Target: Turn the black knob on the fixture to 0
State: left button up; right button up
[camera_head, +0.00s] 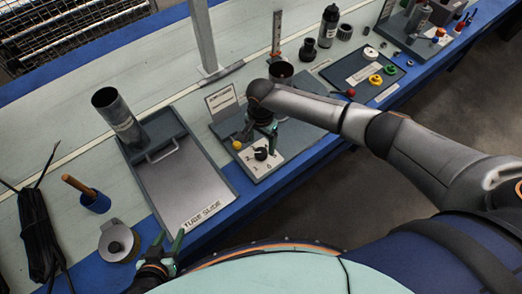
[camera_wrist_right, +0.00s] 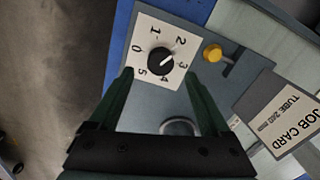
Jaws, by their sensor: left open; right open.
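The black knob (camera_wrist_right: 160,61) sits on a white dial plate (camera_wrist_right: 143,35) numbered 0 to 5 on the grey fixture (camera_head: 248,175). Its white mark appears to point near the 3 in the right wrist view. The knob also shows in the head view (camera_head: 261,153). My right gripper (camera_wrist_right: 159,76) is open, its two green fingers apart on either side of the knob's picture position; I cannot tell whether they touch it. In the head view the right gripper (camera_head: 272,138) hangs over the fixture near the knob. My left gripper (camera_head: 168,248) is open and empty near the table's front edge.
A yellow knob (camera_wrist_right: 212,52) on the fixture and a job card (camera_wrist_right: 290,118) are close by. The tube guide tray (camera_head: 185,180) with a dark tube (camera_head: 118,118) lies to the left.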

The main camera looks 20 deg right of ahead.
aim_at(261, 152)
notch_tip(261, 152, down, 5)
jog(key=shift+f+b, duration=0.1)
jog(key=shift+b, duration=0.45)
grip_shut()
dwell(0.4)
